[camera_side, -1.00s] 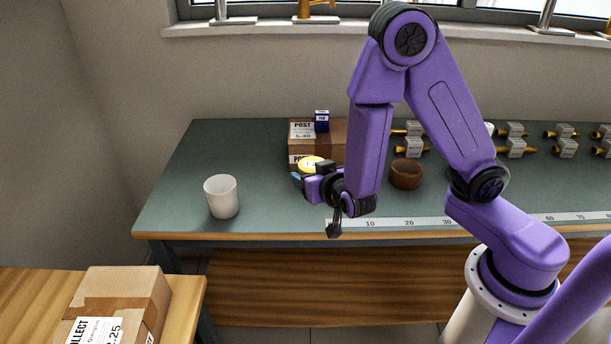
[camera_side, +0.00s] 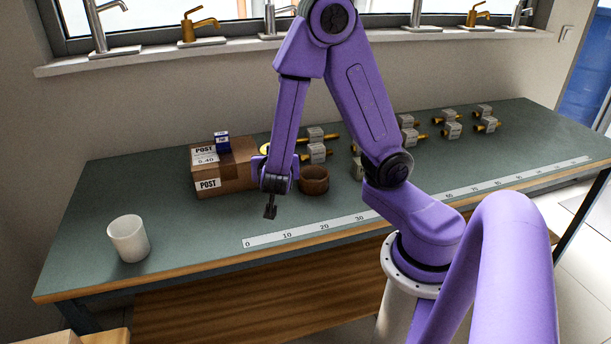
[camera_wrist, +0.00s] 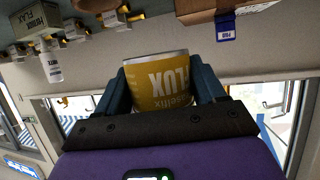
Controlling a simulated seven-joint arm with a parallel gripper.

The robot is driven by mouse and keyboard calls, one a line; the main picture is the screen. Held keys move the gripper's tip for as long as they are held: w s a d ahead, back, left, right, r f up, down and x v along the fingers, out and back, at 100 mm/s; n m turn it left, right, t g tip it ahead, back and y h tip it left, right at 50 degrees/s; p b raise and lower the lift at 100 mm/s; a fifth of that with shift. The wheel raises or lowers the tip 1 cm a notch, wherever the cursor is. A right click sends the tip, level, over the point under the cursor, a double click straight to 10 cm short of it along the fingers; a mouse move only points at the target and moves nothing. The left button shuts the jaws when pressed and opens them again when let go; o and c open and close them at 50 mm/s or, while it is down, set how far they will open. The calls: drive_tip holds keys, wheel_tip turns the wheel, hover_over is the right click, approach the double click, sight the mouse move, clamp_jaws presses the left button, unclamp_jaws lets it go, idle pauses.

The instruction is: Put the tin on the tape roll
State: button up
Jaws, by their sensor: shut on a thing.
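The tin (camera_wrist: 158,82) is yellow with a "FLUX" label and a silvery rim. In the wrist view it sits between the two blue fingers of my gripper (camera_wrist: 160,85), which is shut on it. In the side view only a small yellow piece of the tin (camera_side: 264,149) shows beside my arm, near the carton's right end; my fingers are mostly hidden there. The tape roll (camera_side: 314,181) is a brown ring lying flat on the bench, just right of my gripper. Nothing is seen on top of it.
A brown carton (camera_side: 233,172) with a small blue box (camera_side: 222,143) on it stands behind left. A white cup (camera_side: 128,239) stands at the front left. Several boxed brass valves (camera_side: 452,130) line the back right. A ruler strip (camera_side: 300,234) runs along the front of the bench (camera_side: 190,225).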

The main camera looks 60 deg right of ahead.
drive_tip(key=s+d+r+m+g+h, duration=0.2)
drive_tip(key=s+d+m+g, duration=0.85)
drive_tip(key=s, duration=0.25)
hover_over(313, 173)
drive_tip(key=shift+g, duration=0.45)
drive_tip(key=f, duration=0.9)
drive_tip(key=shift+s+a+f, duration=0.15)
drive_tip(key=shift+s+a, duration=0.05)
drive_tip(key=shift+w+d+f, duration=0.15)
drive_tip(key=shift+f, duration=1.6)
drive_tip(key=shift+f, duration=0.1)
drive_tip(key=o, duration=1.2)
drive_tip(key=shift+c, duration=0.2)
